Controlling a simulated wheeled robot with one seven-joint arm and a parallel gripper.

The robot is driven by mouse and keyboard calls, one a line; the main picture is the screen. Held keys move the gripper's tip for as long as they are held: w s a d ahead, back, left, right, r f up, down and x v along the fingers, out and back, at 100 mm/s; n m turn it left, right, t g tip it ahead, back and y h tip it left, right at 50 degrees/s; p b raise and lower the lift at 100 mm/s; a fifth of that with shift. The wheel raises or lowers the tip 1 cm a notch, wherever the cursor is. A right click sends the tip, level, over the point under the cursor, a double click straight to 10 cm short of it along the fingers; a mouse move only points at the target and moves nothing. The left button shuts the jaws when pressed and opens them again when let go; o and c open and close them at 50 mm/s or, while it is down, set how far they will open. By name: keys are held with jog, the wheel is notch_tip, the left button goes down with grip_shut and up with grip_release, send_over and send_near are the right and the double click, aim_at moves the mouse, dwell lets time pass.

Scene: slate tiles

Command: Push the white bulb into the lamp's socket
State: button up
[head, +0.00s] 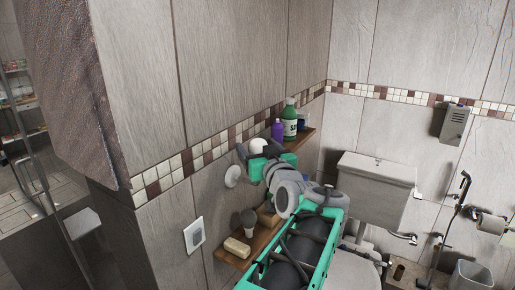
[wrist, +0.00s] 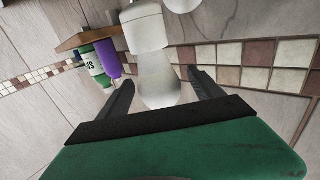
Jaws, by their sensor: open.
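The white bulb (wrist: 159,82) is in the middle of the wrist view, its wide end toward my gripper. Its narrow neck meets the lamp's white cylindrical socket (wrist: 145,28); how deep it sits inside cannot be told. My gripper (wrist: 162,90) is open, with one dark finger on each side of the bulb and visible gaps beside it. In the head view my gripper (head: 256,153) is up by the wall, with a white rounded part between its fingers. The lamp's round wall plate (head: 232,175) shows just left of it.
A purple bottle (head: 277,130) and a green-and-white bottle (head: 290,118) stand on a wooden shelf (head: 304,138) behind my gripper. A lower shelf (head: 263,240) holds a grey bulb-shaped thing (head: 248,218) and a beige block (head: 237,247). A toilet tank (head: 375,185) stands at right.

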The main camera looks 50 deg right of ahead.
jog(key=shift+s+a+f+b, duration=0.1)
jog(key=shift+s+a+b, duration=0.05)
jog(key=shift+s+b, duration=0.2)
jog(key=b+v, duration=0.2)
jog(key=v, duration=0.5)
jog(key=shift+a, duration=0.1)
